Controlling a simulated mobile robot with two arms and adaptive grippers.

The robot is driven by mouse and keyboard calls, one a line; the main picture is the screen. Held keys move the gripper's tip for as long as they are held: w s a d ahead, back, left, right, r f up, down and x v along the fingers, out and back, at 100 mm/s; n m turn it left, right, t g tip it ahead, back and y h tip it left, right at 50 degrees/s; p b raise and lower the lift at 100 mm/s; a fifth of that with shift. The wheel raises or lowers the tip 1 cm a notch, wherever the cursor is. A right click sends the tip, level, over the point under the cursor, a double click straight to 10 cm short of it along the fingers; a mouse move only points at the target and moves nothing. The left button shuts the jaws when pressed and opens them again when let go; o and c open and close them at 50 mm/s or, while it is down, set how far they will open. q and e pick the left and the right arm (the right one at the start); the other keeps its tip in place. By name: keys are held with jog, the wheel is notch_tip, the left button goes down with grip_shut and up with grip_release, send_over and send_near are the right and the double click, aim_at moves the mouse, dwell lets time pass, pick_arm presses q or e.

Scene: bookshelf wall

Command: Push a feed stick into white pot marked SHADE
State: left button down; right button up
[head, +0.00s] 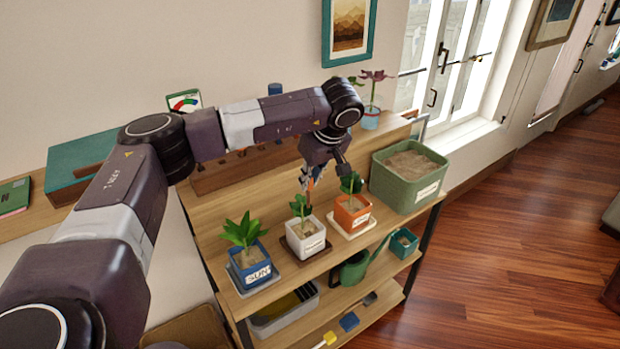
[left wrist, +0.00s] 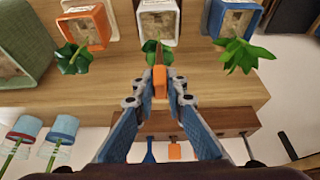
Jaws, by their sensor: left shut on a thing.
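The white pot (head: 305,242) holds a small green plant and stands on a brown saucer on the shelf top. Its label is too small to read. In the left wrist view the white pot (left wrist: 158,12) is at the top centre. My left gripper (head: 309,184) is above and just behind the white pot. In the left wrist view my left gripper (left wrist: 158,92) is shut on an orange feed stick (left wrist: 160,82), which points toward the pot's plant. The stick appears clear of the soil, and its tip is partly hidden by leaves. My right gripper is not in view.
A blue pot (head: 253,271) marked SUN stands left of the white pot, and an orange pot (head: 352,214) right of it. A green soil bin (head: 408,178) is at the right end. A wooden rack (left wrist: 208,122) with more sticks is behind. A green watering can (head: 354,270) stands below.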

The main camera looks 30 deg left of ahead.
aim_at(309, 196)
pick_arm(q)
jog(key=shift+f, duration=0.55)
jog(key=shift+f+b, duration=0.35)
jog(key=shift+b, duration=0.15)
jog(key=shift+f+b, duration=0.6)
jog(key=shift+f, duration=0.3)
jog(key=shift+f+b, duration=0.55)
jog(key=shift+f, duration=0.35)
jog(key=shift+w+f, duration=0.1)
jog(key=shift+f, duration=0.1)
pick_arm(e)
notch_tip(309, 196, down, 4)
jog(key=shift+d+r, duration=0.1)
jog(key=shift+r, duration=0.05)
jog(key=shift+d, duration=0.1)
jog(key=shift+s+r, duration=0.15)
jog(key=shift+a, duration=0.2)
